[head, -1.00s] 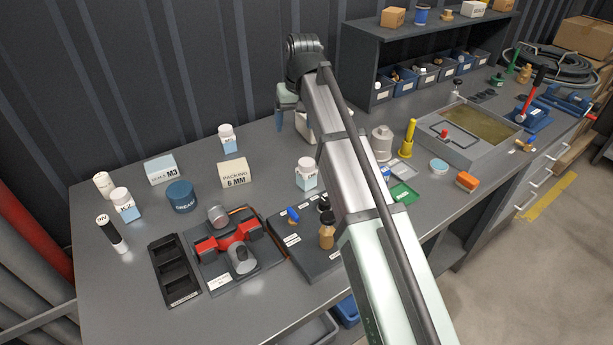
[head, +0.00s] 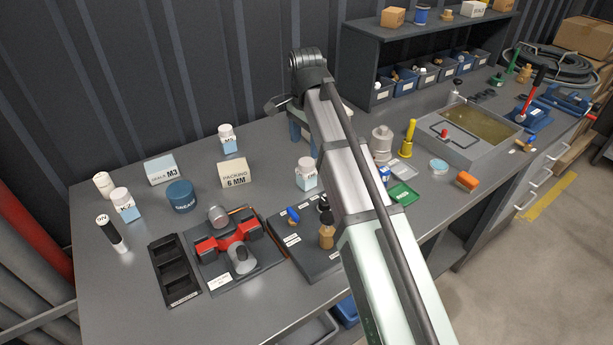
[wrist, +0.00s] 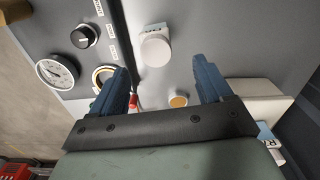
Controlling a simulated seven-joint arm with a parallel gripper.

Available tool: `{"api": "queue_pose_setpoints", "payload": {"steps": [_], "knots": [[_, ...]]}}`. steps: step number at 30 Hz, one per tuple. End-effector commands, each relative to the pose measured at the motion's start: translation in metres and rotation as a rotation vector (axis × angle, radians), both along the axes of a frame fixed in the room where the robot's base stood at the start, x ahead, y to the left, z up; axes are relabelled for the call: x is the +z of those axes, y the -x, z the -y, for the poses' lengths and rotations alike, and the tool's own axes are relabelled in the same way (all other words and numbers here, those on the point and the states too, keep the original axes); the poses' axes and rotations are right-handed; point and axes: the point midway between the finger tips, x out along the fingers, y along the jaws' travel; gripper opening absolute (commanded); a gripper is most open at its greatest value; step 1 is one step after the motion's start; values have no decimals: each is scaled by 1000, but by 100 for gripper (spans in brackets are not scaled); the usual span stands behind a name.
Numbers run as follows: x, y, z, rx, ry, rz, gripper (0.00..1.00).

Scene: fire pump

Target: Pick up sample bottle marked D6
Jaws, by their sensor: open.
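Several white-capped sample bottles stand upright on the bench. One is marked M5 (head: 228,138) and one K2 (head: 125,204). Another bottle (head: 306,172) stands beside my arm, its label too small to read surely. A fourth white-capped bottle (head: 104,184) shows no readable mark at far left. I cannot make out D6 on any. My gripper (head: 304,142) is open and empty over the back of the bench, partly hidden by my arm. In the wrist view my blue fingers (wrist: 163,88) are spread apart, and a white-capped bottle (wrist: 155,48) stands beyond them, its label unreadable.
The teal grease tin (head: 181,196), packing box (head: 234,175) and seals box (head: 161,169) stand at left. A red-clamped fixture (head: 228,240) and black tray (head: 174,272) are in front. A yellow-handled tool (head: 409,138) and grey basin (head: 455,132) are at right.

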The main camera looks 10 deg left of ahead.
Motion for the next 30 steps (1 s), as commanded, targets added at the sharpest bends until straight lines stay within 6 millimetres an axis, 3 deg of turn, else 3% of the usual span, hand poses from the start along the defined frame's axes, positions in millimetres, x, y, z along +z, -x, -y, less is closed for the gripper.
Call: {"api": "queue_pose_setpoints", "payload": {"steps": [10,23,30], "knots": [[-55,1,1,3,1,-2,79],[-77,2,1,4,0,-1,79],[-105,6,4,4,1,-2,79]]}}
